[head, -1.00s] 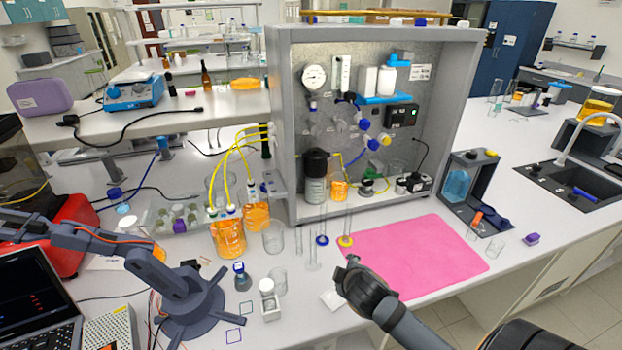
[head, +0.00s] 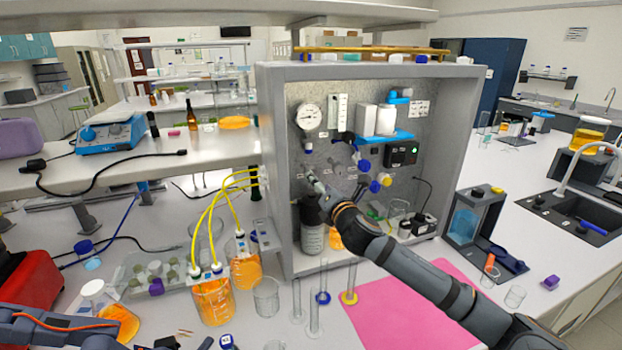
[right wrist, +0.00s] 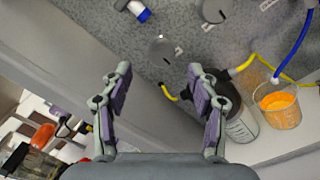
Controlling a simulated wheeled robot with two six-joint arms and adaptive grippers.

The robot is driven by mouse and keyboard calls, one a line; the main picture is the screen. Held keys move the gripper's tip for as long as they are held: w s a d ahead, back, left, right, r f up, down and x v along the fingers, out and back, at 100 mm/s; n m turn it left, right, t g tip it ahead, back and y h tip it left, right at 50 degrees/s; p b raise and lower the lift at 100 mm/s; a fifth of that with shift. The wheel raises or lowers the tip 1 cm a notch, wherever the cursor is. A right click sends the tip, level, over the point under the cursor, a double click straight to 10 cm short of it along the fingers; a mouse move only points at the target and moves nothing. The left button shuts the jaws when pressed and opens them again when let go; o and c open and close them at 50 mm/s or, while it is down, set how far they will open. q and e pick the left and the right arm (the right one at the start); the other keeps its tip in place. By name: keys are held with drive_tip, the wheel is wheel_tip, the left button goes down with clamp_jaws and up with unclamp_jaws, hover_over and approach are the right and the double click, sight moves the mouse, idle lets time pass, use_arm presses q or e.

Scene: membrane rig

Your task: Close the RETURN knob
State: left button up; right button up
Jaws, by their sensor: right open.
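The rig panel (head: 440,110) carries several knobs and fittings. Its labels are too small to read, so I cannot tell which knob is RETURN. Blue knobs (head: 363,164) and a yellow knob (head: 384,180) stick out right of my right gripper (head: 315,184). That gripper is raised before the panel's lower left part, and the forearm hides some fittings. In the right wrist view, my right gripper (right wrist: 158,88) has its fingers wide apart with nothing between them. A round grey knob (right wrist: 161,50) lies ahead of the gap, and a blue-and-white fitting (right wrist: 138,10) is above left. My left gripper is not visible.
A dark-capped bottle (head: 312,232) and an orange-filled beaker (right wrist: 279,107) stand low in the rig. Thin glass cylinders (head: 314,315) stand in front, beside the pink mat (head: 385,315). Orange beakers (head: 212,302) with yellow tubes are at left. The grey frame wall (head: 275,170) bounds the panel.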

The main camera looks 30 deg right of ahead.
drive_tip(key=x, duration=0.6)
drive_tip(key=shift+w+d+f+p, duration=0.1)
drive_tip(key=shift+w+d+p, duration=0.05)
drive_tip(key=shift+w+p, duration=0.15)
drive_tip(key=shift+w, duration=0.3)
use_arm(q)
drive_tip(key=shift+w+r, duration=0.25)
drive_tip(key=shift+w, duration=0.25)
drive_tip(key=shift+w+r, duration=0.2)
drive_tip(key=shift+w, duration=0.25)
use_arm(e)
drive_tip(key=shift+w+d+f, duration=0.1)
drive_tip(key=shift+w+d, duration=0.05)
drive_tip(key=shift+w, duration=0.2)
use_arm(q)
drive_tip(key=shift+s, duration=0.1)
use_arm(e)
drive_tip(key=shift+s, duration=0.1)
drive_tip(key=c, duration=1.2)
